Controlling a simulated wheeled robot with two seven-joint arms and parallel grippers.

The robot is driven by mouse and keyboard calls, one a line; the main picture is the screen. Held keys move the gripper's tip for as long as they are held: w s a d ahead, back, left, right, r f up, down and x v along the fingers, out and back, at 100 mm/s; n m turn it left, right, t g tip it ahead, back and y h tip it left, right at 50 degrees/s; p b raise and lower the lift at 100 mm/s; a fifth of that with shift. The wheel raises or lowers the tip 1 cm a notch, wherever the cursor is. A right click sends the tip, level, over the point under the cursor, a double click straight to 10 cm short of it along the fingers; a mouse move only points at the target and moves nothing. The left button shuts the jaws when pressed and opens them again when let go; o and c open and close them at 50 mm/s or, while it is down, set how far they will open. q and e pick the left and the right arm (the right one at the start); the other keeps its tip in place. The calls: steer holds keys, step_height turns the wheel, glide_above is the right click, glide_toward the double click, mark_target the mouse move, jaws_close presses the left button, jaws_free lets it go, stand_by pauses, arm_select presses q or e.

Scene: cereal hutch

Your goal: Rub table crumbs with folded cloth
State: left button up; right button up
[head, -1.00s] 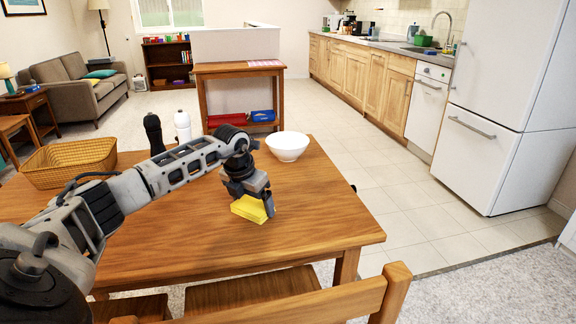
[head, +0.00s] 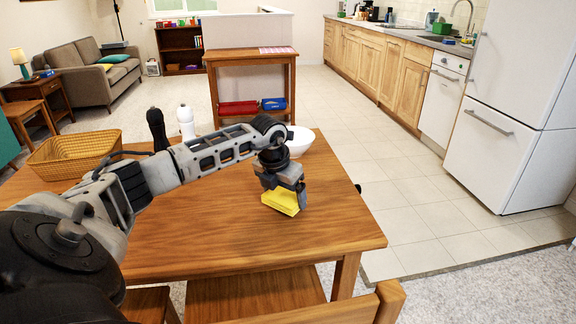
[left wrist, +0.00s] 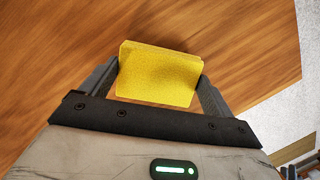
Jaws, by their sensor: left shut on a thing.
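The folded yellow cloth (head: 281,202) is at the right part of the wooden table (head: 230,235) in the head view. My left gripper (head: 285,190) is shut on the cloth, pointing down at the tabletop. In the left wrist view the cloth (left wrist: 158,75) sits between the two fingers, with bare wood around it. I cannot tell whether its underside touches the table. No crumbs can be made out in either view. My right gripper is not in view.
A white bowl (head: 300,141) stands behind my left gripper, partly hidden by the arm. A wicker basket (head: 75,156), a black bottle (head: 157,130) and a white bottle (head: 186,123) stand at the far left. A wooden chair (head: 390,300) is at the near edge.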

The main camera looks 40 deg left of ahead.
arm_select(q)
steer(key=shift+p+v, duration=0.55)
steer(key=shift+v, duration=0.65)
steer(key=shift+w+a+r+p, duration=0.1)
steer(key=shift+r+p, duration=0.7)
steer(key=shift+r, duration=0.25)
steer(key=shift+w+r+p, duration=0.1)
steer(key=shift+r+p, duration=0.65)
steer(key=shift+r, duration=0.3)
